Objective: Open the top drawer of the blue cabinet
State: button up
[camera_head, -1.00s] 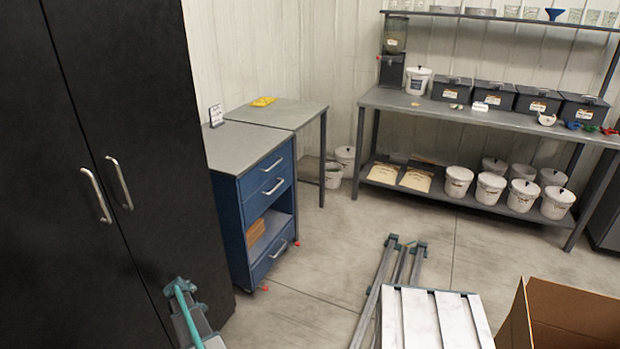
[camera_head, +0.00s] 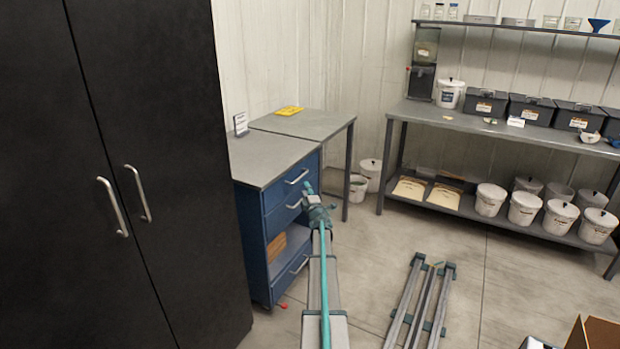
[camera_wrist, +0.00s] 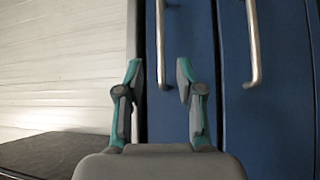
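The blue cabinet (camera_head: 250,240) stands beside the black wardrobe, with drawers at the top, an open shelf and a lower drawer. Its top drawer is closed, and its bar handle (camera_head: 297,177) is visible. My gripper (camera_head: 308,187) is in front of the upper drawers and hides part of the second one. In the wrist view, which is turned sideways, my gripper (camera_wrist: 158,72) is open and empty. The top drawer's handle (camera_wrist: 160,40) appears between its fingertips, but I cannot tell how far ahead it is. The second drawer's handle (camera_wrist: 252,40) is to the right.
The black wardrobe (camera_head: 150,120) with two handles stands at left. A grey table (camera_head: 325,124) with a yellow item (camera_head: 289,110) adjoins the cabinet. A shelving bench (camera_head: 500,130) with boxes and buckets is at right.

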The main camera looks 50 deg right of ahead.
aim_at(301, 176)
jog(key=p+x, duration=0.1)
jog(key=x, duration=0.9)
jog(key=shift+w+d+p, duration=0.2)
jog(key=shift+d+p, duration=0.05)
jog(key=shift+p, duration=0.15)
grip_shut()
